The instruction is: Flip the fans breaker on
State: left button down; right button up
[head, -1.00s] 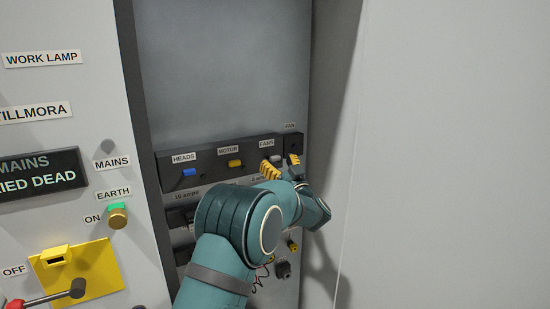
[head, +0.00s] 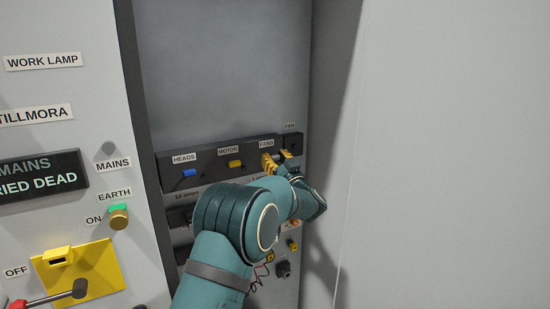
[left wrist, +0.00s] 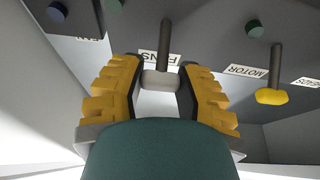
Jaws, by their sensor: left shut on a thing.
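The fans breaker is a short dark lever with a pale grey tip (left wrist: 160,81), under the FANS label (head: 267,143) on the dark breaker strip. In the head view its lever is hidden by my fingers. My left gripper (head: 277,160) has its yellow ribbed fingers on either side of that lever and is shut on it. The left wrist view also shows the gripper (left wrist: 158,85) with the grey tip between the fingers. I cannot tell whether the breaker is on or off. My right gripper is not in view.
The motor breaker's yellow lever (head: 235,163) and the heads breaker's blue lever (head: 189,172) are to the left on the same strip. A cabinet side wall (head: 335,130) stands close on the right. A yellow plate (head: 95,265) with a lever is at lower left.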

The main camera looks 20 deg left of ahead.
pick_arm(q)
jog(key=shift+w+a+r+g+h+p, duration=0.1)
jog(key=shift+a+r+g+h+p, duration=0.1)
jog(key=shift+r+g+h+p, duration=0.7)
jog(key=shift+f+y, duration=0.3)
jog(key=shift+f, duration=0.1)
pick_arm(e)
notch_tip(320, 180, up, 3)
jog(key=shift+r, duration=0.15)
pick_arm(q)
jog(key=c, duration=0.6)
grip_release()
jog(key=shift+f, duration=0.1)
jog(key=shift+d+t, duration=0.1)
jog(key=shift+t, duration=0.3)
jog(key=v, duration=1.2)
